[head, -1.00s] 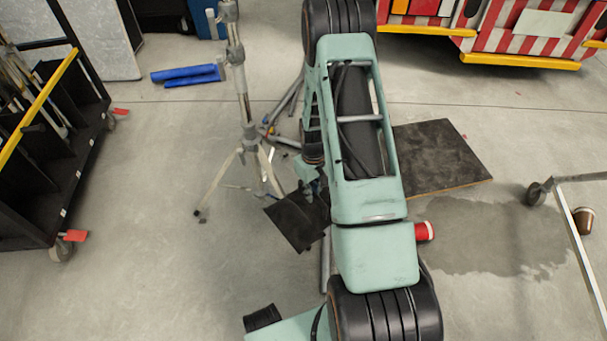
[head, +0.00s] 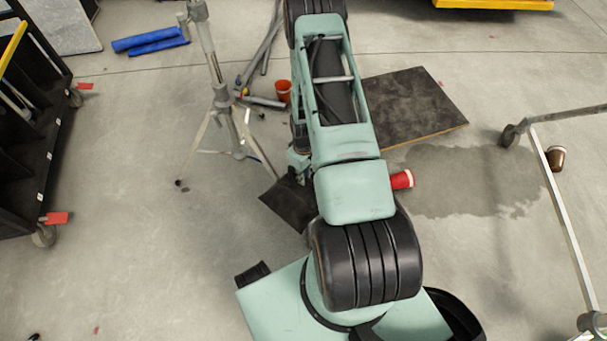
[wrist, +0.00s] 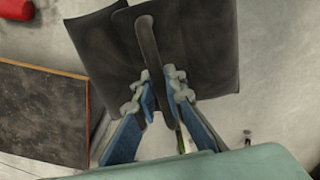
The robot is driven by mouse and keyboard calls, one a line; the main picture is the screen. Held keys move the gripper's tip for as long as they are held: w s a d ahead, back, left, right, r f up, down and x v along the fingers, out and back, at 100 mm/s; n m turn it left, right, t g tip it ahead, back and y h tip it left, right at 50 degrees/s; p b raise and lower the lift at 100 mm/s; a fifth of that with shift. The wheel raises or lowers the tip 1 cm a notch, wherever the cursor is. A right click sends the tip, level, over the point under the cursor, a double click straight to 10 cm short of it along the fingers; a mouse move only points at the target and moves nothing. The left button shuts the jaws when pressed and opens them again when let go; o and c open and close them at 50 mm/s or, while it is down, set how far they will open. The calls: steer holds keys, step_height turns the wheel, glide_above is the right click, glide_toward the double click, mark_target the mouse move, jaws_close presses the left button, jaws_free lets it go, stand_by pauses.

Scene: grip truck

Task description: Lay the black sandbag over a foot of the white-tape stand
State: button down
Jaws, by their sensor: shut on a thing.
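The black sandbag (wrist: 195,50) hangs from my gripper (wrist: 163,92) in the wrist view, its strap (wrist: 150,60) pinched between the blue-padded fingers and its two flaps spread on either side. In the head view the sandbag (head: 287,207) shows partly, right of and nearer than the stand, with my arm covering the rest. A grey metal stand (head: 221,97) with spread pale legs stands left of my arm. I cannot make out white tape on it. One foot (head: 179,183) points to the near left; another leg runs toward the sandbag. I cannot tell whether they touch.
An orange cup (head: 283,91) and loose poles (head: 263,45) lie behind the stand. A dark board (head: 415,108), red cup (head: 402,180) and wet patch are right of my arm. A black cart (head: 30,130) stands left. Floor left of the stand is clear.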

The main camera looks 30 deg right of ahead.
steer(key=shift+w+f+b, duration=0.15)
steer(key=shift+f+b, duration=3)
steer(key=shift+f, duration=1.9)
steer(key=shift+f+b, duration=0.8)
steer(key=shift+f, duration=1.3)
steer(key=c, duration=1.9)
jaws_free()
glide_toward(304, 190)
steer(key=f, duration=0.3)
steer(key=w+f, duration=0.1)
steer(key=f, duration=0.1)
steer(key=shift+w+d+f, duration=0.1)
steer(key=shift+d, duration=0.25)
